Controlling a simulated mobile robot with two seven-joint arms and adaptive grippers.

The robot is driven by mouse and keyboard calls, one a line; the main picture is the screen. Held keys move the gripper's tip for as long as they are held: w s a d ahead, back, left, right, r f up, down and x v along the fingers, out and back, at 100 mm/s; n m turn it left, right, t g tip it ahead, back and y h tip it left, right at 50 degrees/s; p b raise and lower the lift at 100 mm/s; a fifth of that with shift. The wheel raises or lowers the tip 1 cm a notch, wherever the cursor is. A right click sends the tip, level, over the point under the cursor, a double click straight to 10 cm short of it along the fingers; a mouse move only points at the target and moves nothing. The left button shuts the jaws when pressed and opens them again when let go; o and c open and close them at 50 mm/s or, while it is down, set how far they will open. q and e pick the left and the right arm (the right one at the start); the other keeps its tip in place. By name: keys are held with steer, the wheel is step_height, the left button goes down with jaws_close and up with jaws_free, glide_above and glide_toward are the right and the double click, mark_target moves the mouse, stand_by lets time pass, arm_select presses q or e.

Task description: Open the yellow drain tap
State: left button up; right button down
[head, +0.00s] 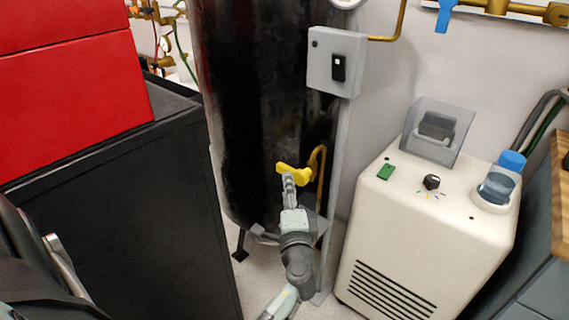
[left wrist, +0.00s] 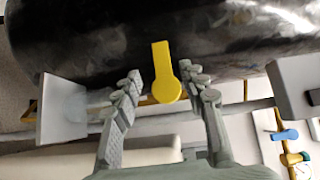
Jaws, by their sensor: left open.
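The yellow drain tap (head: 293,172) is on the lower front of the black tank (head: 262,110), beside a curved brass pipe (head: 320,160). In the head view its lever points to the left. My left gripper (head: 289,181) is just below and in front of the lever. In the left wrist view the yellow tap (left wrist: 165,75) lies between the two spread fingers of my left gripper (left wrist: 167,85), with a gap on each side. The left gripper is open and holds nothing. My right gripper is not in view.
A red box (head: 70,75) sits on a dark cabinet (head: 120,210) to the left. A grey switch box (head: 334,62) is above the tap. A cream machine (head: 420,225) with a dial stands to the right. Grey floor shows between cabinet and machine.

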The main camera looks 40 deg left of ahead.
mark_target(286, 170)
arm_select(q)
steer(key=p+x, duration=0.1)
steer(key=x, duration=0.6)
steer(key=shift+w+a+r, duration=0.2)
steer(key=shift+w, duration=0.15)
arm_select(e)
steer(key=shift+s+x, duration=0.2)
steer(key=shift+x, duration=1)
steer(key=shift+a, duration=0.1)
arm_select(q)
jaws_close()
